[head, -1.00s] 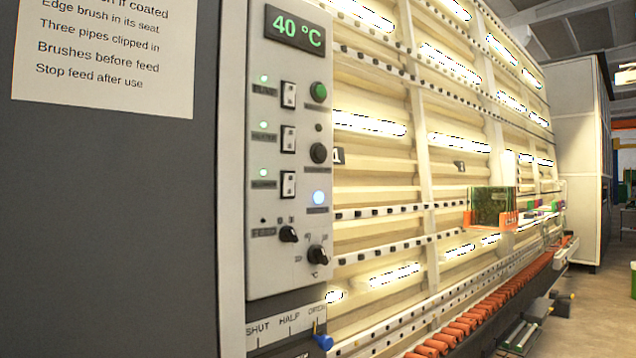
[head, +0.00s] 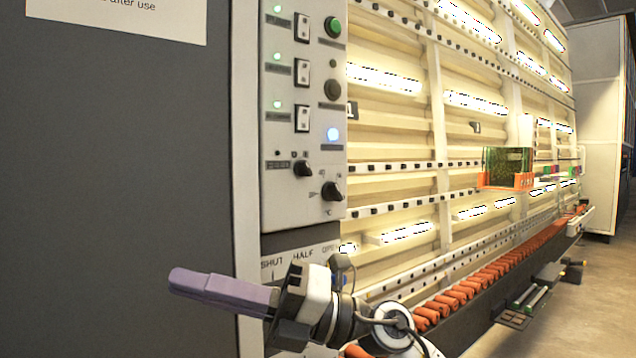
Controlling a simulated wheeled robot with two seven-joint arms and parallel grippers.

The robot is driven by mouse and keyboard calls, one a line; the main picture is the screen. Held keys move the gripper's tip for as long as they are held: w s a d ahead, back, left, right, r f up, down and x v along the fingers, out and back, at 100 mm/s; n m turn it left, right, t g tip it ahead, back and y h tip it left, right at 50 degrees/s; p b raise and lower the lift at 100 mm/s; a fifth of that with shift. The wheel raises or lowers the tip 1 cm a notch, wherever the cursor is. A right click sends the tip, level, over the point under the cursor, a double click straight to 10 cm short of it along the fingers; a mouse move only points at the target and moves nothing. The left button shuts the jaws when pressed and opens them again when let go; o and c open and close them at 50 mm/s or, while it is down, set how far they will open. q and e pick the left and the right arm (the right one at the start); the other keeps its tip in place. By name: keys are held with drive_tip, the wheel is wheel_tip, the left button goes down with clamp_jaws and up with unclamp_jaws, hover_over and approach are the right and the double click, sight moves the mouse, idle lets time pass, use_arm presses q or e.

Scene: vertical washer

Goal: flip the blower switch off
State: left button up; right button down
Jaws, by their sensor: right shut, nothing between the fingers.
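The control panel (head: 290,220) carries three white rocker switches in a column. The lowest one is the blower switch (head: 302,118), and the green lamp (head: 276,104) beside it is lit. Its label is too small to read clearly now. My right gripper (head: 186,281), with purple fingers, is shut and empty. It is below and to the left of the switch, in front of the dark grey cabinet front, its fingers pointing left. It touches nothing that I can see. My left gripper is not in view.
Above are the heater switch (head: 302,72) and another rocker (head: 301,28). A blue-lit button (head: 333,134) is to the right, and two black knobs (head: 331,191) are below. My right arm covers part of the SHUT-HALF-OPEN scale (head: 290,258). Orange rollers (head: 470,288) run off right.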

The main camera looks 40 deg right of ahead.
drive_tip(key=s+d+r+t+h+b, duration=0.1)
drive_tip(key=s+d+r+t+h, duration=0.2)
drive_tip(key=d+r+h, duration=0.5)
drive_tip(key=s+d+r+t+h+b, duration=0.2)
drive_tip(key=s+d+r+t+h, duration=0.2)
drive_tip(key=d+r+h, duration=0.5)
drive_tip(key=d+r+t, duration=0.2)
drive_tip(key=d+r, duration=0.1)
drive_tip(key=d, duration=0.3)
drive_tip(key=shift+r+n, duration=0.15)
drive_tip(key=shift+n, duration=0.15)
